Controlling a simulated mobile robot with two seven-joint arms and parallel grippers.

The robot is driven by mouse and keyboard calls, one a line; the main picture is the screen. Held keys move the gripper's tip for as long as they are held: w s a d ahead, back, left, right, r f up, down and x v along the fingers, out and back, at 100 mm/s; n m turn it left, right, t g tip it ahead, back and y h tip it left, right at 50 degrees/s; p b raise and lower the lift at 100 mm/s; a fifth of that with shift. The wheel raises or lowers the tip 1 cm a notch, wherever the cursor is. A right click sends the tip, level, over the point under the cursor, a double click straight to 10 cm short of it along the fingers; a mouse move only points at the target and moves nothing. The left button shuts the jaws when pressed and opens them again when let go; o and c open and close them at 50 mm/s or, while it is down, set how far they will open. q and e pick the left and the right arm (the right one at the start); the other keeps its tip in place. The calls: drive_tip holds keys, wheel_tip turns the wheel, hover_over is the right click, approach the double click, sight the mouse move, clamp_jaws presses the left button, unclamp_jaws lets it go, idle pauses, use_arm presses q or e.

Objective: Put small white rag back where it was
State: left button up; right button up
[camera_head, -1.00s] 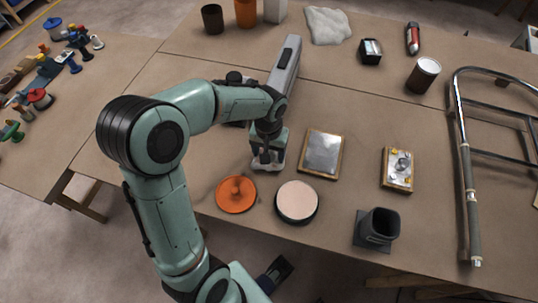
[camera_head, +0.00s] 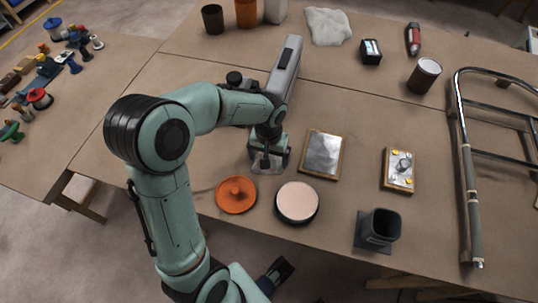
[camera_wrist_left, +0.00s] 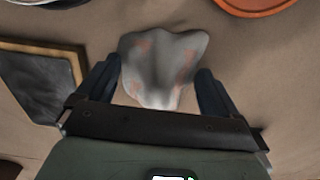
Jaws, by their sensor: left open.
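The small white rag (camera_wrist_left: 165,65) lies crumpled on the brown table, pale grey-white with pinkish stains. My left gripper (camera_wrist_left: 160,88) is open, with one dark finger on each side of the rag. In the head view my left gripper (camera_head: 268,160) points down at the near part of the table. Part of the rag (camera_head: 266,168) shows below it, and the rest is hidden by the gripper. I cannot tell whether the fingers touch the cloth. A larger white cloth (camera_head: 327,27) lies at the back of the table.
An orange lid (camera_head: 236,200) and a round pale-topped disc (camera_head: 297,203) lie nearest the gripper. A framed plate (camera_head: 322,154) is just right of it. A dark cup-like holder (camera_head: 379,231) stands near the front edge, and a metal tube frame (camera_head: 468,170) is at right.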

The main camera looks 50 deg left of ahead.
use_arm(q)
wheel_tip(320, 180, up, 12)
drive_tip(key=p, duration=0.2)
drive_tip(key=shift+r, duration=0.15)
idle(0.5)
